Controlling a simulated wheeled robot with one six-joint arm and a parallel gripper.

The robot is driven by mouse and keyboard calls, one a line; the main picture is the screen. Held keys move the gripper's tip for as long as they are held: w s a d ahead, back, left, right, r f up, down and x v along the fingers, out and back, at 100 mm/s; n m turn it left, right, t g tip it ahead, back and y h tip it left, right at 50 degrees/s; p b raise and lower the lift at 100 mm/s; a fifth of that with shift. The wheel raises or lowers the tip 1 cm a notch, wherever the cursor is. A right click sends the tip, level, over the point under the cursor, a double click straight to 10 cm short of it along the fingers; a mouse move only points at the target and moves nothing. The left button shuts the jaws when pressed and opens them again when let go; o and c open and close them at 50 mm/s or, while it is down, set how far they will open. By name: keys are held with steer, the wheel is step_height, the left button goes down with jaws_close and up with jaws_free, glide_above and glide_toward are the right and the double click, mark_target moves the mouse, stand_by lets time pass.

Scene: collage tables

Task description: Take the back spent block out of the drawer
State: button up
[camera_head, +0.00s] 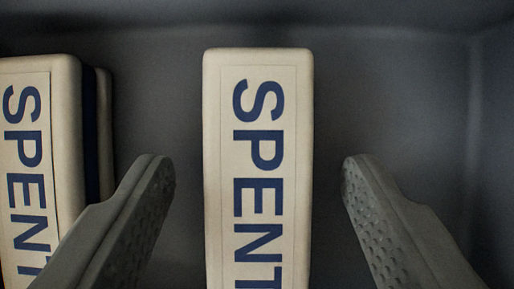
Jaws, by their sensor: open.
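A cream block labelled "SPENT" in blue (258,170) lies in the grey drawer, in the middle of the view. A second cream "SPENT" block (66,130) stands to its left, cut off by the left edge, with a dark blue band on its side. My gripper (256,175) is open, one finger on each side of the middle block, with gaps between the fingers and the block. The left finger overlaps part of the left block in the picture. The lower end of the middle block is out of frame. I cannot tell which block is the back one.
The drawer's grey wall (400,30) runs along the top of the view, and a side wall (495,120) shows at the right. The drawer floor (400,110) right of the middle block is bare. A narrower gap separates the two blocks.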

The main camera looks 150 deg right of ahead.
steer(key=shift+f, duration=0.25)
stand_by(0.5)
steer(key=shift+c, duration=0.4)
steer(key=c, duration=1)
